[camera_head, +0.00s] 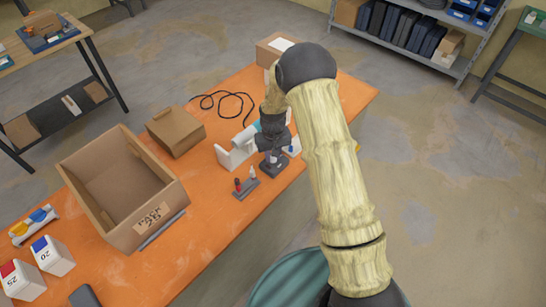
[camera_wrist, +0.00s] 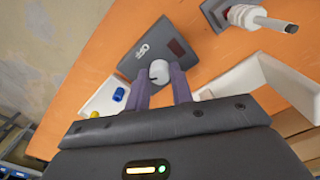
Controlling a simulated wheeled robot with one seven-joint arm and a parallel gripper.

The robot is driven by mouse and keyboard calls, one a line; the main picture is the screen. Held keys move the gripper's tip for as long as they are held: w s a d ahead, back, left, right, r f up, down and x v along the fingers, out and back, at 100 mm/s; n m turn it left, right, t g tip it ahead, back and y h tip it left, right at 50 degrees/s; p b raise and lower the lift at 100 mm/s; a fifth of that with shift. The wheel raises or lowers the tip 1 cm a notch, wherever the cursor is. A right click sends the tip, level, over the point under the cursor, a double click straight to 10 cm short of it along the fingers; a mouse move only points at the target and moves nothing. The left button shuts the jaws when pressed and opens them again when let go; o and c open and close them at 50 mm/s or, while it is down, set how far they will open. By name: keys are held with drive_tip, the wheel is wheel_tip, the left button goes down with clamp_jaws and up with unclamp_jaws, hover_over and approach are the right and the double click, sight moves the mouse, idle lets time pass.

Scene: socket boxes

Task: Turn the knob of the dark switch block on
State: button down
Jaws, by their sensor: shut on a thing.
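The dark switch block (camera_wrist: 140,50) lies on the orange table, with a white marking and a dark red patch on its face. Its pale round knob (camera_wrist: 158,72) sits between the two fingers of my gripper (camera_wrist: 160,88), which is shut on it. In the head view the block (camera_head: 275,168) is partly covered from above by my gripper (camera_head: 269,156), which points down at it. The knob is hidden in that view. The marking is too small to read surely.
White brackets (camera_head: 234,158) stand left of the block. A white piece with blue and yellow knobs (camera_wrist: 104,97) is close beside my gripper. An open cardboard box (camera_head: 165,205) stands further left.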

drive_tip(key=n+b, duration=0.1)
drive_tip(key=n, duration=0.5)
drive_tip(key=shift+w, duration=0.1)
idle(0.4)
drive_tip(key=c, duration=1.2)
unclamp_jaws()
wheel_tip(320, 180, up, 18)
drive_tip(key=b, duration=0.3)
drive_tip(key=shift+f, duration=0.25)
